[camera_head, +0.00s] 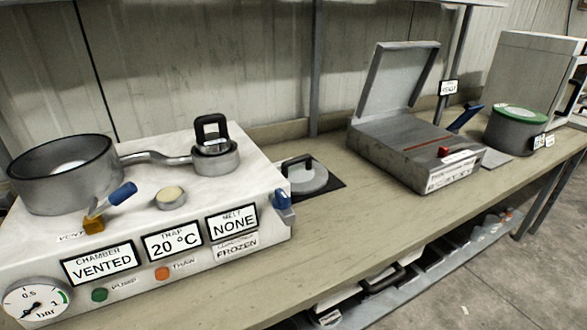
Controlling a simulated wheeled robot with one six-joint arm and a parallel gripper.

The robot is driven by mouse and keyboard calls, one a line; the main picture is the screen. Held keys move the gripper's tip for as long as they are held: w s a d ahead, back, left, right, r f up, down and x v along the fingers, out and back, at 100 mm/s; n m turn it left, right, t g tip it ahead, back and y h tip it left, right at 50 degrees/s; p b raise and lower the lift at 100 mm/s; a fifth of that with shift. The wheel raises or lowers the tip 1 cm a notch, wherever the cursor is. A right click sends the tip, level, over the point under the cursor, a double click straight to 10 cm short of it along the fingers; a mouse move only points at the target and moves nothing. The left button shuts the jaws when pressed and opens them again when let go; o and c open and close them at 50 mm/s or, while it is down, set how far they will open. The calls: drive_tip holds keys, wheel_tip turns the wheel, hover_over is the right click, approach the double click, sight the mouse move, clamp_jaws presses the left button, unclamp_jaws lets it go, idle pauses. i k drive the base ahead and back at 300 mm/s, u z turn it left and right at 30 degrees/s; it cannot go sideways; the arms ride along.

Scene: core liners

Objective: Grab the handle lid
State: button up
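A round grey lid (309,180) with a black arched handle (296,163) lies on a dark mat (334,185) on the bench, just right of the white machine. The machine's corner hides part of its left side. A second black square handle (211,127) stands upright on top of the small metal pot (217,161) on the machine. I cannot tell from the picture which one the task means. My gripper is not in view.
The white machine (250,190) carries an open metal chamber (62,175), a blue-handled valve (121,194) and a small round tin (171,199). A grey box with a raised lid (400,75) and a green-topped pot (515,133) stand farther right. Bench (340,235) front is clear.

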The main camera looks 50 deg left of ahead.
sight(305, 175)
drive_tip(key=u, duration=0.4)
drive_tip(key=i, duration=0.55)
drive_tip(key=u, duration=1.05)
drive_tip(key=i, duration=0.4)
drive_tip(key=u, duration=0.4)
